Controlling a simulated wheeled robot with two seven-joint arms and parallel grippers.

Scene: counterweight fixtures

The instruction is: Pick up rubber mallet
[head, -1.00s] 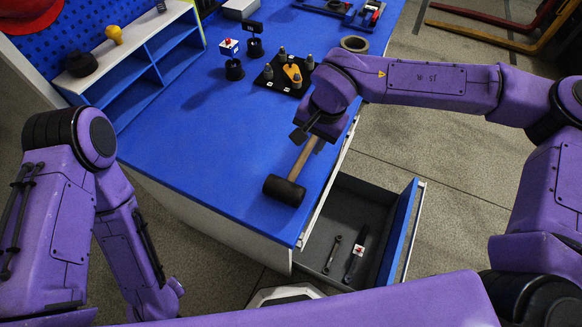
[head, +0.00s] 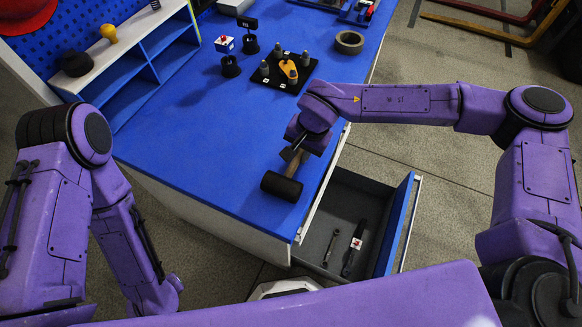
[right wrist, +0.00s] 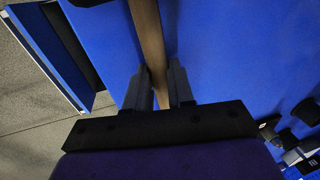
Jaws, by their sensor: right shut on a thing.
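The rubber mallet has a black cylindrical head (head: 281,187) near the right edge of the blue bench top in the head view. Its wooden handle runs up from the head to my right gripper (head: 297,155). In the right wrist view the handle (right wrist: 149,40) passes between the two fingers of my right gripper (right wrist: 160,88), which is shut on it. I cannot tell whether the mallet touches the bench. My left arm is at the left of the head view; its gripper does not show.
An open drawer (head: 321,214) below the bench's right edge holds a wrench (head: 331,248) and a black tool (head: 354,250). A black fixture plate (head: 285,83) with pegs, a tape roll (head: 349,41) and small stands are farther back. Blue shelves (head: 160,55) stand at the left. The bench middle is clear.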

